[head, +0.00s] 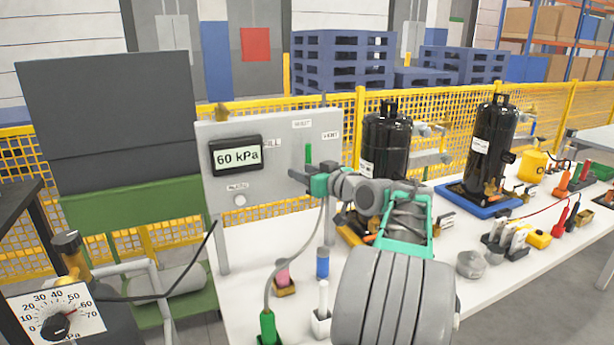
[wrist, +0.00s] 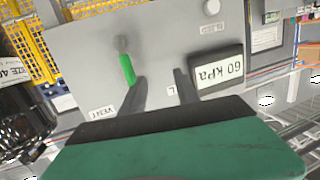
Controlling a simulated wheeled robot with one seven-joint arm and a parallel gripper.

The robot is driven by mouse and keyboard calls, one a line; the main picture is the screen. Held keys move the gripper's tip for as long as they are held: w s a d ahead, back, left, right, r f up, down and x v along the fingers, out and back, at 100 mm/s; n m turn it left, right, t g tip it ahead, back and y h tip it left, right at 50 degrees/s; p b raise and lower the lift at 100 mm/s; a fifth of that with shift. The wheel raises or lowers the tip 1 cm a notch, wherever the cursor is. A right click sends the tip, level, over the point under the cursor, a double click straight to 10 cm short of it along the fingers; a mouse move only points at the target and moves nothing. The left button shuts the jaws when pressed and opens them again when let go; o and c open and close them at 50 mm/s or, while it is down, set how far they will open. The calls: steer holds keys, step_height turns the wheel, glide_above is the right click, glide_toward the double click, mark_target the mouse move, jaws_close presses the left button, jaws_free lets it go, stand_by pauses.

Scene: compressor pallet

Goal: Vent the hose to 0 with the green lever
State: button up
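A grey panel (head: 275,135) carries the green lever (head: 308,153), which points up below two small labels; the right one (head: 330,135) appears to read VENT. The panel's display (head: 237,156) reads 60 kPa. My gripper (head: 294,180) is in front of the panel, just below and left of the lever. In the upside-down wrist view, my gripper (wrist: 160,78) is open with nothing between its fingers. There the green lever (wrist: 128,69) lies just outside the left finger, its tip close to that finger; contact cannot be told. The hose's connection is unclear.
On the white bench (head: 240,250) are a green-ended hose (head: 267,325), a blue cylinder (head: 322,262) and a pink one (head: 283,274). Black compressors (head: 490,145) stand behind and right of my arm.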

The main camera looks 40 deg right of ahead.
mark_target(310, 157)
steer(key=s+d+r+t, duration=0.2)
steer(key=s+d, duration=0.1)
steer(key=d, duration=0.2)
steer(key=shift+h, duration=0.4)
steer(key=w, duration=0.5)
steer(key=w+p, duration=0.1)
steer(key=w, duration=0.1)
steer(key=shift+w+d, duration=0.25)
steer(key=shift+w, duration=0.15)
jaws_close()
